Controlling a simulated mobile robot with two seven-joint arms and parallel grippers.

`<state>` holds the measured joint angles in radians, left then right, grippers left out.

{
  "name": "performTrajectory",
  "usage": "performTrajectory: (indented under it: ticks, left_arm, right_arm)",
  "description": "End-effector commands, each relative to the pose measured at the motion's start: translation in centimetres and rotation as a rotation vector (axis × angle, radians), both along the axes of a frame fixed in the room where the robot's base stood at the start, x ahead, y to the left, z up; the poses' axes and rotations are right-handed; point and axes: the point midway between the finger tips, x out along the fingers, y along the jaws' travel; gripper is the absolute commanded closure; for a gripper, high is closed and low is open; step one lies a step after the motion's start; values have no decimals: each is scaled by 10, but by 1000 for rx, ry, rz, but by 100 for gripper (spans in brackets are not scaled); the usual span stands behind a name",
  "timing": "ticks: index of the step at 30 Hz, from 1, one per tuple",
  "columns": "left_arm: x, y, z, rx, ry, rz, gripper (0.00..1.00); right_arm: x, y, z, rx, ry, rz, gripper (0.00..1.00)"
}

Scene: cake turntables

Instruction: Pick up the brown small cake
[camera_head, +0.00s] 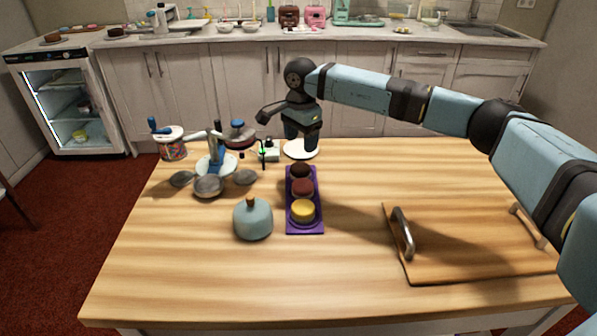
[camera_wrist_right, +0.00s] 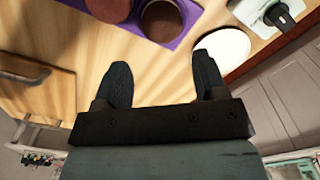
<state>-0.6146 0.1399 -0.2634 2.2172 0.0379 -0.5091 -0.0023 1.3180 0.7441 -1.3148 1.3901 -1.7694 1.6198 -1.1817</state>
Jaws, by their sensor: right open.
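A small dark brown cake (camera_head: 301,170) sits at the far end of a purple tray (camera_head: 290,225). In the right wrist view the brown cake (camera_wrist_right: 160,22) is at the top, on the purple tray (camera_wrist_right: 184,38). A red-brown cake (camera_head: 302,188) and a yellow cake (camera_head: 303,213) are on the same tray, nearer to me. My left gripper does not show.
A blue-grey jar (camera_head: 253,220) stands left of the tray. A turntable stand with grey bowls (camera_head: 209,186) is at the back left. The white plate (camera_head: 300,150) lies at the far edge. A wooden board with metal handle (camera_head: 470,255) is right. The front of the table is clear.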

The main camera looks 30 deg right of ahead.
Motion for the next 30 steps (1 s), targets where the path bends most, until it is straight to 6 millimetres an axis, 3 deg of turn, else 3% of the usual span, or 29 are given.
performTrajectory:
  ticks: [3, 14, 21, 29, 30]
  left_arm:
    - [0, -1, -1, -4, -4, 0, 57]
    - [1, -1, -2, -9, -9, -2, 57]
    - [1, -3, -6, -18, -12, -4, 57]
    - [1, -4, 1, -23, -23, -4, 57]
    - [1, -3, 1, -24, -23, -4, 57]
  right_arm:
    - [0, 1, -23, 2, 1, 0, 35]
    - [0, 1, -51, 1, 0, 0, 35]
    - [1, 0, -86, 3, 2, 0, 35]
    - [2, 0, -92, 2, -1, 0, 35]
    - [2, 0, -92, 2, -1, 0, 39]
